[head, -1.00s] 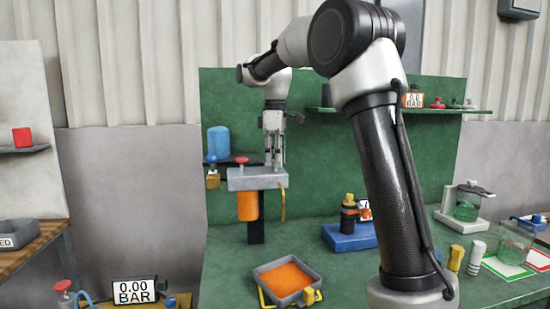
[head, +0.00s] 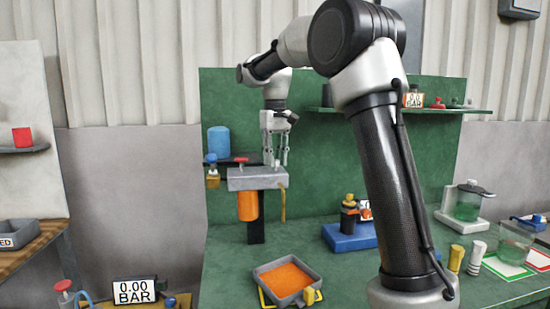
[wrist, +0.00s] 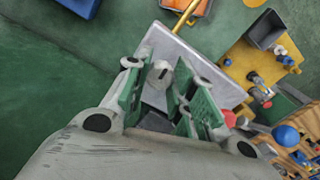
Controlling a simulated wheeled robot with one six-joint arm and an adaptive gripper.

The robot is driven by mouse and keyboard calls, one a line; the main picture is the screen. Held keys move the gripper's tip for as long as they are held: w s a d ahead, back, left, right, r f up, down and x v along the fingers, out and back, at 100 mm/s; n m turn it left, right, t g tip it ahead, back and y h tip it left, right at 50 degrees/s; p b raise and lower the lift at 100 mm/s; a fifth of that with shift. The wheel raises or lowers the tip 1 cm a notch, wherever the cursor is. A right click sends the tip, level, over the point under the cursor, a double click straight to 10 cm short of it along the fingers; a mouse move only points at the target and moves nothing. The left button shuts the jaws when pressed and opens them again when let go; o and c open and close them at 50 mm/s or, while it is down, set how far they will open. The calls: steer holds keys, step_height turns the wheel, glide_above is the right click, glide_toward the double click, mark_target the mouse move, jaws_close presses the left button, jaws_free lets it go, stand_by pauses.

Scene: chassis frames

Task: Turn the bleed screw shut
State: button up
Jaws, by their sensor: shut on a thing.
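The grey block (head: 245,181) stands out from the green panel in the head view, with an orange bowl (head: 248,207) below it and a thin yellow tube (head: 283,208) at its right end. My gripper (head: 275,163) points straight down onto the block's right part. In the wrist view my gripper (wrist: 160,80) has its green-padded fingers on either side of a small grey knob, the bleed screw (wrist: 158,72), and is shut on it. The screw's lower part is hidden, and I cannot tell how far it is turned.
A red-handled valve (head: 240,161) stands on the block, close left of my fingers. A blue cylinder (head: 218,142) stands further left. A grey tray with orange contents (head: 268,268) lies below on the bench. Green wall is behind.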

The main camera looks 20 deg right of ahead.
steer(key=shift+m, duration=0.5)
steer(key=o, duration=1)
steer(key=shift+o, duration=0.2)
step_height(320, 180, up, 12)
